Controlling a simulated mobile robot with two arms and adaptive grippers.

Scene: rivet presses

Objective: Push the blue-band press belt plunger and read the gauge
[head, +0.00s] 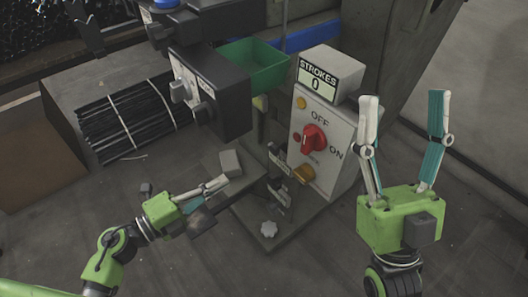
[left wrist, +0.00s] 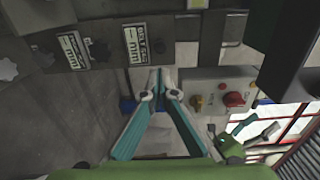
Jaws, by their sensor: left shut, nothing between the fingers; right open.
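The press (head: 210,85) stands left of centre in the head view, with a blue band (head: 166,4) at its top edge. Its stroke counter (head: 316,84) reads 0. The control box (head: 335,135) carries a red knob (head: 314,139) between OFF and ON marks. I cannot clearly pick out the belt plunger or a gauge. My left gripper (head: 225,180) is shut and empty, low beside the press base; its closed fingertips also show in the left wrist view (left wrist: 159,72). My right gripper (head: 405,98) is open and empty, right of the control box.
A green bin (head: 255,65) stands behind the press. A bundle of black rods (head: 125,120) lies at the left. A small grey block (head: 230,163) sits near my left fingertips. In the left wrist view, two labelled plates (left wrist: 145,42) show at top left. Floor at front centre is clear.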

